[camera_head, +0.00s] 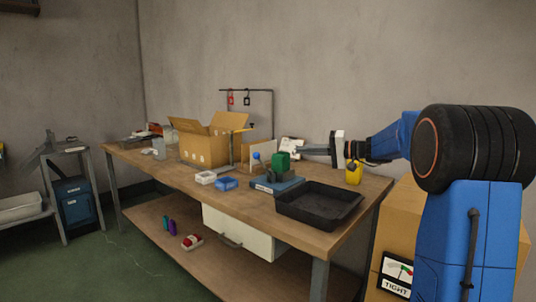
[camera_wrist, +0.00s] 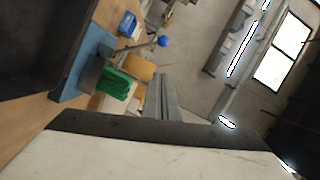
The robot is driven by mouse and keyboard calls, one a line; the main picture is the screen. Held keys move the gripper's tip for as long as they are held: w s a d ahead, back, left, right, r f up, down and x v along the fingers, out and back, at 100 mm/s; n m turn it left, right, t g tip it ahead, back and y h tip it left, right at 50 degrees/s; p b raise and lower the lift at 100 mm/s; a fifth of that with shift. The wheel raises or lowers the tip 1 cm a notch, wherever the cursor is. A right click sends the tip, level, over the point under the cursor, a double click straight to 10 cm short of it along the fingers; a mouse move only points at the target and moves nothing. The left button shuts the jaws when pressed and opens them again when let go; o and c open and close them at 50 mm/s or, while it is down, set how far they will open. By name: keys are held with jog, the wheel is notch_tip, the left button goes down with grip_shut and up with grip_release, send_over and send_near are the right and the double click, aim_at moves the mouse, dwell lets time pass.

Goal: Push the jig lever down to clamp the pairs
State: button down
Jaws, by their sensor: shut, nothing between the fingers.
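The jig has a blue base (camera_head: 275,186) near the black tray, with a green block-like piece (camera_head: 281,163) on it. The base (camera_wrist: 70,77) and green piece (camera_wrist: 115,84) also show in the wrist view. The lever's blue ball knob (camera_head: 257,156) stands above the base, left of the green piece. In the wrist view the knob (camera_wrist: 163,41) tops a thin rod slanting up from the jig. My gripper (camera_head: 304,150) is shut and empty, to the right of the green piece and apart from the knob. Its grey fingers (camera_wrist: 161,80) also show in the wrist view. I cannot identify the pairs.
A black tray (camera_head: 320,214) sits at the table's front right. A blue box (camera_head: 226,184) and a white box (camera_head: 205,177) stand left of the jig. An open cardboard box (camera_head: 205,149) is behind. A yellow bottle (camera_head: 353,175) stands below my arm.

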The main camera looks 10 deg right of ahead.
jog(key=shift+w, duration=0.15)
send_over(265, 167)
jog(key=s+d, duration=0.2)
jog(key=s, duration=0.2)
jog(key=f, duration=0.2)
jog(key=shift+w+a, duration=0.15)
jog(key=shift+a, duration=0.35)
jog(key=shift+f, duration=0.1)
